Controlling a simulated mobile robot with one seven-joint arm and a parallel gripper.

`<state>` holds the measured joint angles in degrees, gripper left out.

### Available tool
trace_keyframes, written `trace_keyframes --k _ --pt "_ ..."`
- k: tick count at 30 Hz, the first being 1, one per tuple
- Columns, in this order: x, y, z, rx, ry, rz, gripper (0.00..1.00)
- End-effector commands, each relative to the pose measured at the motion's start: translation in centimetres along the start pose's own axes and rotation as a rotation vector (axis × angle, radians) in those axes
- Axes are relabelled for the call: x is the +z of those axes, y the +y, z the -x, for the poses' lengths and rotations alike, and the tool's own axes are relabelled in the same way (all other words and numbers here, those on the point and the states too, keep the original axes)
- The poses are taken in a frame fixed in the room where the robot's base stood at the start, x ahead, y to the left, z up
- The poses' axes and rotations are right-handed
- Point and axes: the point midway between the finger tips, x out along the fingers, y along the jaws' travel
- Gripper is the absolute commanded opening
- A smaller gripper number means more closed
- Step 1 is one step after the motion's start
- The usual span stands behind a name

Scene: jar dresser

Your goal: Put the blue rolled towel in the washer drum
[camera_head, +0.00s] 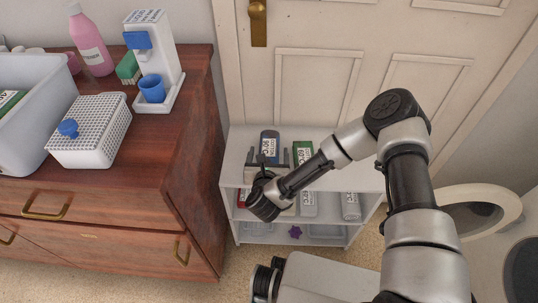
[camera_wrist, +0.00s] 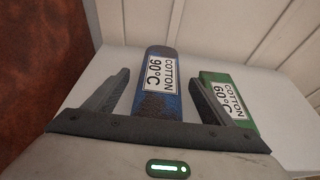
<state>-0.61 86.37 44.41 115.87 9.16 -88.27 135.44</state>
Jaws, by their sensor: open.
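The blue rolled towel (camera_head: 269,144) lies on the top of a white shelf unit, with a white label reading "COTTON 90°C". In the wrist view the blue towel (camera_wrist: 158,80) lies between the two fingers of my gripper (camera_wrist: 160,98), which is open around it with a gap visible on both sides. My gripper also shows in the head view (camera_head: 267,160). At the right edge of the head view, a round pale ring with a dark opening (camera_head: 480,215) shows, which looks like the washer door; the inside of the drum cannot be made out.
A green rolled towel (camera_head: 303,152), labelled "COTTON 60°C", lies just right of my right finger. The white shelf unit (camera_head: 345,165) stands against a panelled door (camera_head: 300,60). A wooden dresser (camera_head: 195,130) stands to its left. More rolled items lie on the lower shelf.

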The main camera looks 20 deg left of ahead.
Motion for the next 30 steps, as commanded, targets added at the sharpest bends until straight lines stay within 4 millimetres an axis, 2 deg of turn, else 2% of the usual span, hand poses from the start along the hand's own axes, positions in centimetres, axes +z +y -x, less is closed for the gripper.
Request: trace_keyframes --k 1,5,13,21,23,30 --pt "-0.2 0.0 -0.9 -0.002 -0.002 0.001 0.77" --pt "-0.1 -0.1 -2.2 -0.002 0.0 0.001 0.77" --pt "0.0 -0.1 -2.5 -0.001 0.001 0.001 0.77" --pt "0.0 -0.1 -2.4 -0.001 0.001 0.0 0.31" --pt "0.0 0.0 -2.4 -0.001 0.0 0.0 0.24" --pt "0.5 0.0 -2.2 -0.001 0.0 0.0 0.24"
